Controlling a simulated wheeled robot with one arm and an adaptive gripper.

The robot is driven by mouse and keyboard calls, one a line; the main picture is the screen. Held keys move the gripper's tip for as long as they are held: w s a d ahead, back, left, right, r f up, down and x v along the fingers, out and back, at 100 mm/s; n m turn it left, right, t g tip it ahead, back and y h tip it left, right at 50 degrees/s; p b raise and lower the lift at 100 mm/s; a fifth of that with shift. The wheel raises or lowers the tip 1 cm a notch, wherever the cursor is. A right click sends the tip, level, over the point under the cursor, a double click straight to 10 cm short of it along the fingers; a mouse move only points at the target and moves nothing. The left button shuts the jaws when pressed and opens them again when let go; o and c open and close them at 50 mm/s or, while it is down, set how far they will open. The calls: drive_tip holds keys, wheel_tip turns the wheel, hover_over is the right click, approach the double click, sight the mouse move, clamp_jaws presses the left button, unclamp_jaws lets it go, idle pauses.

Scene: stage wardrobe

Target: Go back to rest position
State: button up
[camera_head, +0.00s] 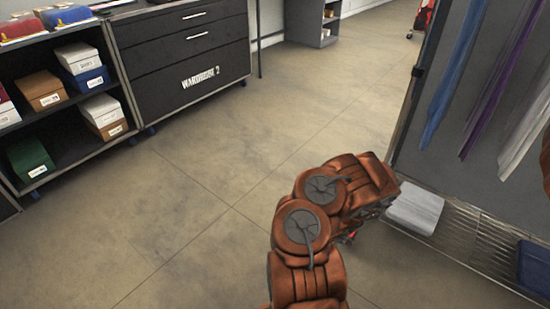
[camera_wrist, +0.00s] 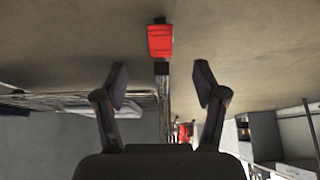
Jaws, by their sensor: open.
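My gripper (camera_wrist: 161,86) shows in the wrist view with its two dark fingers spread wide apart and nothing between them. In the head view my copper-coloured arm reaches up from the bottom centre and bends right, toward the clothes rack; its end is mostly hidden behind the arm links. In the wrist view a red block-like part (camera_wrist: 160,41) on a dark post shows beyond the fingertips, apart from them.
A rack (camera_head: 466,231) with hanging fabrics and a wire shelf stands close on the right. A grey folded item (camera_head: 415,211) lies on that shelf. A black drawer cabinet (camera_head: 187,62) and a shelf unit (camera_head: 72,151) with boxes stand left. The floor (camera_head: 190,190) between is clear.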

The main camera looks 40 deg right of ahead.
drive_tip(key=shift+w, duration=0.1)
drive_tip(key=w+a+r+n+t+y+p, duration=0.25)
drive_tip(key=w+a+r, duration=0.35)
drive_tip(key=w+r, duration=0.5)
drive_tip(key=w+a+r+n+t+y+p, duration=0.1)
drive_tip(key=w+a+r+n+t+p, duration=0.2)
drive_tip(key=w+a+r, duration=0.8)
drive_tip(key=w+a+r+n+y+p, duration=0.25)
drive_tip(key=w+a+r+p, duration=0.2)
drive_tip(key=a+r, duration=0.6)
drive_tip(key=w+a+r+n+y+p, duration=0.25)
drive_tip(key=w+a+r, duration=0.4)
drive_tip(key=r, duration=0.65)
drive_tip(key=s+a+r+n+g+y+p, duration=0.1)
drive_tip(key=s+a+r+n+g+p, duration=0.2)
drive_tip(key=s+a+r, duration=0.5)
drive_tip(key=s+a+r+n+y+p, duration=0.1)
drive_tip(key=s+a+r+n+p, duration=0.1)
drive_tip(key=s+a+r+p, duration=0.55)
drive_tip(key=s+r+g+h+p, duration=0.2)
drive_tip(key=s+r+p, duration=0.1)
drive_tip(key=s+r, duration=0.5)
drive_tip(key=s+r+n+g+h+p, duration=0.1)
drive_tip(key=s+r+g+h+p, duration=0.1)
drive_tip(key=s+r, duration=0.7)
drive_tip(key=s+g+p, duration=0.1)
drive_tip(key=s+p, duration=0.1)
drive_tip(key=s, duration=0.4)
drive_tip(key=shift+d, duration=0.15)
